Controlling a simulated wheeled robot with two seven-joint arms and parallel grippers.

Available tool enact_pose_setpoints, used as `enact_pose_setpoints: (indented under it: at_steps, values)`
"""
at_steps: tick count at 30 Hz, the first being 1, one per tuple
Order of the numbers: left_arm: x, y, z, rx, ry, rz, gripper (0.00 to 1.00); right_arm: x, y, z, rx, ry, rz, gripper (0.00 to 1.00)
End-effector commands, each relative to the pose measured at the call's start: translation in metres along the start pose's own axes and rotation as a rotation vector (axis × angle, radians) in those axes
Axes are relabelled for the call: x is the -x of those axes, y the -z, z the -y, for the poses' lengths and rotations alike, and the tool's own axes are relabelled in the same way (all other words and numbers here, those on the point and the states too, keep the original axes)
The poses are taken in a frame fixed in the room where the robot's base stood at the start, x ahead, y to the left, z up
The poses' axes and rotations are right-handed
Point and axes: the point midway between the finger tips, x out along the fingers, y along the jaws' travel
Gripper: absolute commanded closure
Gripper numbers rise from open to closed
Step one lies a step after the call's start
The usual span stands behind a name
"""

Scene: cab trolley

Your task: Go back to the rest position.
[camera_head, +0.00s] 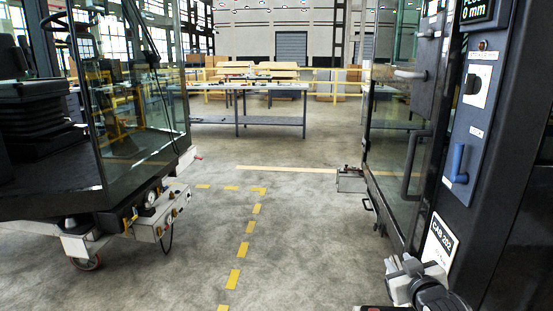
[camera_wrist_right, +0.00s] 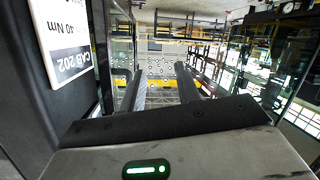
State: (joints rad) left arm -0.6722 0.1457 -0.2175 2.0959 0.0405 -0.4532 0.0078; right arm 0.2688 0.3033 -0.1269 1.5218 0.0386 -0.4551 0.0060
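My right gripper (camera_head: 408,268) is at the lower right in the head view, close in front of the dark cab post with the CAB 202 label (camera_head: 438,243). In the right wrist view its two fingers (camera_wrist_right: 160,88) stand apart with nothing between them. The label (camera_wrist_right: 72,62) shows upside down at the left there, beside the gripper and apart from the fingers. My left gripper is not in view.
The right-hand cab has a glass door with a black handle (camera_head: 411,163) and a blue lever (camera_head: 458,163). Another cab on a wheeled trolley (camera_head: 150,215) stands at left. A workbench (camera_head: 246,120) is behind. The floor between, with yellow dashes (camera_head: 243,249), is clear.

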Motion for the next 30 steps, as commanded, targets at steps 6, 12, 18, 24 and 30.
enact_pose_setpoints:
  at_steps: [6, 12, 18, 24, 30]
  values:
    - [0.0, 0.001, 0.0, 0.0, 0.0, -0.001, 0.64, 0.081, -0.089, 0.091, -0.049, 0.148, 0.114, 0.67]
    - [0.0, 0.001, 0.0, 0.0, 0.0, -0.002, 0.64, 0.19, -0.144, 0.161, -0.144, 0.269, 0.233, 0.67]
    - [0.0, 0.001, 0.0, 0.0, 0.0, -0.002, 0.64, 0.259, -0.159, 0.189, -0.218, 0.321, 0.307, 0.67]
    - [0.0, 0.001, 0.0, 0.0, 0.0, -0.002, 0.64, 0.273, -0.16, 0.194, -0.236, 0.329, 0.323, 0.67]
    - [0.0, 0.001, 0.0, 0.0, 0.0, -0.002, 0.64, 0.273, -0.16, 0.194, -0.235, 0.329, 0.323, 0.67]
